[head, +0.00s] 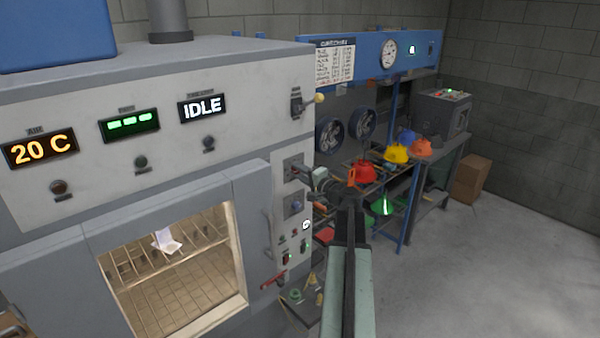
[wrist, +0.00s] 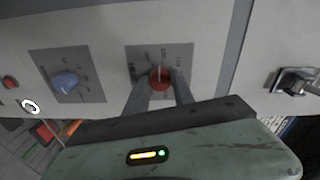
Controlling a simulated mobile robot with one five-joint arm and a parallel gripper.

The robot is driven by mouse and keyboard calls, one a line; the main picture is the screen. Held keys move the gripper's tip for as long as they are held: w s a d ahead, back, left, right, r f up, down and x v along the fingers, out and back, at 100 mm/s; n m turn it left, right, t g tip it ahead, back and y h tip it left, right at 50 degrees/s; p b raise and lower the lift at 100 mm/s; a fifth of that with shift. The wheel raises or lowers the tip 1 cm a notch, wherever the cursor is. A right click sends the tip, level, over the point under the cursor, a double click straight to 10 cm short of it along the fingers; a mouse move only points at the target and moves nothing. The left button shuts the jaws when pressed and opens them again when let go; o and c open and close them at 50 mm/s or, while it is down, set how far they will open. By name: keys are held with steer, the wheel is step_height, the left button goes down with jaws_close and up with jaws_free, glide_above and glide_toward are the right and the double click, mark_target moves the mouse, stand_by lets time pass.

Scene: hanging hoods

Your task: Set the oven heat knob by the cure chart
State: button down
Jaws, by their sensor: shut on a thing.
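The oven (head: 140,195) fills the left of the head view. Its displays read "20 C" and "IDLE". A red knob (wrist: 159,79) sits on a grey dial plate in the wrist view, with small marks too blurred to read. My gripper (wrist: 160,90) is shut on the red knob, one finger on each side. In the head view my gripper (head: 312,177) is at the upper dial plate of the oven's side panel and hides the knob. A blue knob (wrist: 66,82) is beside it. The chart (head: 335,62) hangs behind the oven; its rows are too small to read.
A lever switch (head: 297,102) sits above the dials, and small buttons and a red handle (head: 272,281) lie below. Behind stands a rack with red, yellow and orange helmets (head: 397,153). A cardboard box (head: 472,178) is by the wall. The floor at right is clear.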

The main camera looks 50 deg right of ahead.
steer(key=shift+m, duration=0.7)
steer(key=c, duration=1.1)
jaws_free()
steer(key=s, duration=0.5)
steer(key=s+a, duration=0.1)
steer(key=s, duration=0.1)
steer(key=shift+s+r+p, duration=0.2)
steer(key=shift+s+p, duration=0.1)
steer(key=shift+s, duration=0.1)
